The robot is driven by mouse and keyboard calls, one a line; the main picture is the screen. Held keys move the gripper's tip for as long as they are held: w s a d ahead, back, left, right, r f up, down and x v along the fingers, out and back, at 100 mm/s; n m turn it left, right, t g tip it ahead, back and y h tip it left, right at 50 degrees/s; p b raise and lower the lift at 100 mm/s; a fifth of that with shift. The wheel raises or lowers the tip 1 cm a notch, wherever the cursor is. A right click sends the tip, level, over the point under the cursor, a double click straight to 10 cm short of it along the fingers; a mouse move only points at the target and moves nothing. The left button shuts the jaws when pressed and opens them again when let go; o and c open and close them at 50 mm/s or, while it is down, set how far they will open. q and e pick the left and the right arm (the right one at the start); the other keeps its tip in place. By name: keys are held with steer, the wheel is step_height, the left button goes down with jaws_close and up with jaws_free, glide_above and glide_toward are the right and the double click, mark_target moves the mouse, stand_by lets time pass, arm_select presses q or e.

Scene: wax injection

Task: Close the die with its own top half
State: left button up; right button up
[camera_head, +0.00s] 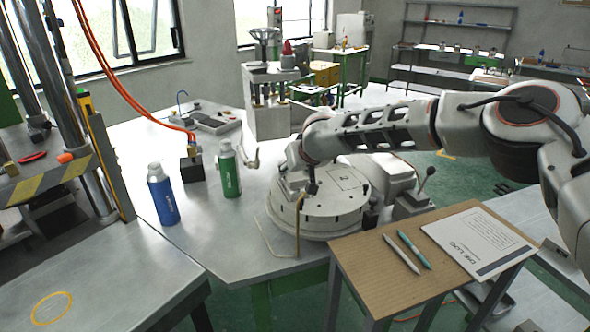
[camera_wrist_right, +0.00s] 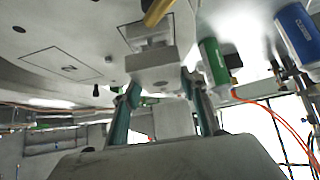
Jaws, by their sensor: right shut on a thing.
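My right gripper (camera_head: 293,178) reaches down over the left side of a round white turntable (camera_head: 322,222). In the wrist view its two teal-padded fingers (camera_wrist_right: 162,92) are shut on a grey metal block, the die's top half (camera_wrist_right: 153,70). A second grey part, which looks like the lower half of the die (camera_wrist_right: 147,32), shows just beyond it, against the turntable's face. The two look lined up, but I cannot tell whether they touch. The wrist and fingers hide most of the die in the head view. My left gripper is not in view.
A bent brass rod (camera_head: 298,225) rises at the turntable's front edge, close to the die. A green bottle (camera_head: 229,169) and a blue bottle (camera_head: 162,194) stand to the left. A wooden-topped stand (camera_head: 375,285) with pens and a sheet is at the front right.

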steer(key=shift+f+b, duration=0.35)
steer(key=shift+f, duration=0.6)
steer(key=o, duration=1.4)
steer(key=shift+f, duration=0.1)
steer(key=v, duration=1.2)
steer(key=shift+a, duration=0.1)
